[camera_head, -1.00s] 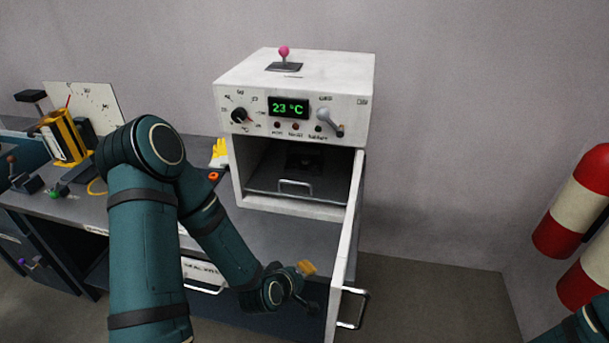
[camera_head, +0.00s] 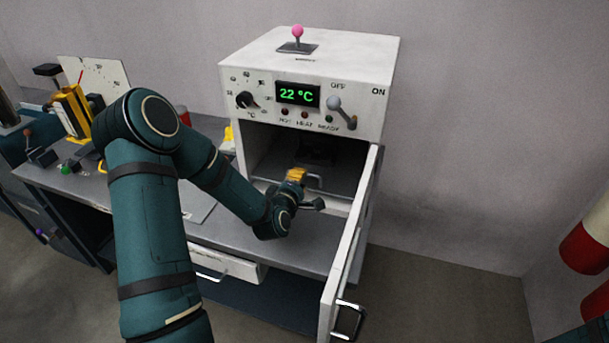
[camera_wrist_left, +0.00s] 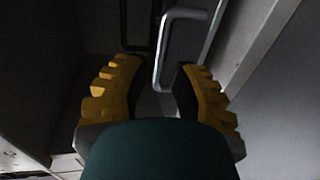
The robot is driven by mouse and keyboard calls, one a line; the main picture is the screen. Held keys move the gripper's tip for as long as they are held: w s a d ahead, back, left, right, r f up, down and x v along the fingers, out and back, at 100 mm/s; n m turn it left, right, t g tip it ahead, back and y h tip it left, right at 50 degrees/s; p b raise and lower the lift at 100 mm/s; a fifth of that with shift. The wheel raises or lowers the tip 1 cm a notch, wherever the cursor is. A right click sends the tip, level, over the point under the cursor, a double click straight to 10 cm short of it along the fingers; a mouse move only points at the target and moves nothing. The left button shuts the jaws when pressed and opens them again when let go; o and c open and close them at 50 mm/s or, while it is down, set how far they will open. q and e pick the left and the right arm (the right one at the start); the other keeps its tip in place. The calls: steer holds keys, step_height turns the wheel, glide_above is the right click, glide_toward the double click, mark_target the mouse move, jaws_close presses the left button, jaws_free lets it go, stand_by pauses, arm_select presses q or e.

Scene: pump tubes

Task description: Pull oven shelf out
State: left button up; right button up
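The white oven (camera_head: 300,50) stands on the bench with its door (camera_head: 352,250) swung open to the right. Its dark shelf (camera_head: 335,172) is inside the cavity, with a metal handle (camera_head: 316,180) at its front, partly hidden by my gripper. My left gripper (camera_head: 298,177) is at the oven mouth, right by that handle. In the left wrist view my left gripper (camera_wrist_left: 160,78) has its yellow fingers spread apart. The handle (camera_wrist_left: 163,55) reaches between them, nearer the right finger; whether it touches is unclear. My right gripper is out of view.
The open door's edge stands close to the right of my left gripper. A yellow device (camera_head: 72,112) and small levers stand on the bench at left. Red-and-white cylinders (camera_head: 590,250) are at far right. The floor right of the door is clear.

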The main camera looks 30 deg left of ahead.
arm_select(q)
steer(key=shift+x, duration=2.35)
jaws_close()
